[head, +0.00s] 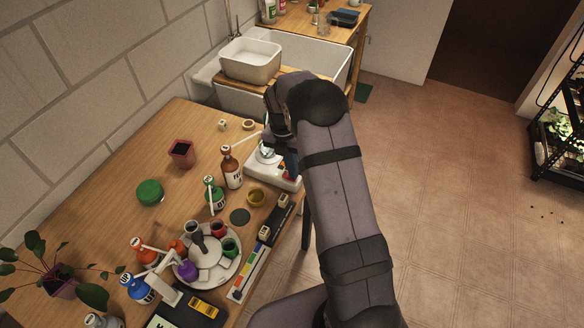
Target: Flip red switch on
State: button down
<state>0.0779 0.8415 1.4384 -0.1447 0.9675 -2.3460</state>
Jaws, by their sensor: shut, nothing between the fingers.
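A white device (258,172) with a pale round top stands at the right edge of the wooden table. A small red part (284,177), which looks like the switch, shows on its front right side. It is too small to tell which way it is set. My gripper (279,151) is over the right part of the device, close to the red part, and points down. The fingers are shut with nothing seen between them. My wrist and forearm cover part of the device's right side. Whether the fingertips touch the device I cannot tell.
A round holder (188,271) with several coloured pots is nearer. A sink (329,63) lies behind.

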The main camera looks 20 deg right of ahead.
aim_at(285, 173)
jog(key=shift+s+f, duration=0.1)
dwell(0.3)
jog(key=shift+w+a+p, duration=0.35)
jog(key=shift+w+a, duration=0.15)
jog(key=shift+w, duration=0.15)
jog(key=shift+a, duration=0.1)
jog(key=shift+r, duration=0.2)
jog(key=r+p, duration=0.3)
jog(key=r, duration=0.1)
jog(key=shift+w+a, duration=0.2)
jog(key=shift+w, duration=0.05)
jog(key=shift+w+r, duration=0.15)
jog(key=shift+r, duration=0.15)
notch_tip(285, 173, up, 9)
jog(key=a+b, duration=0.1)
jog(key=b, duration=0.2)
jog(key=shift+w, duration=0.4)
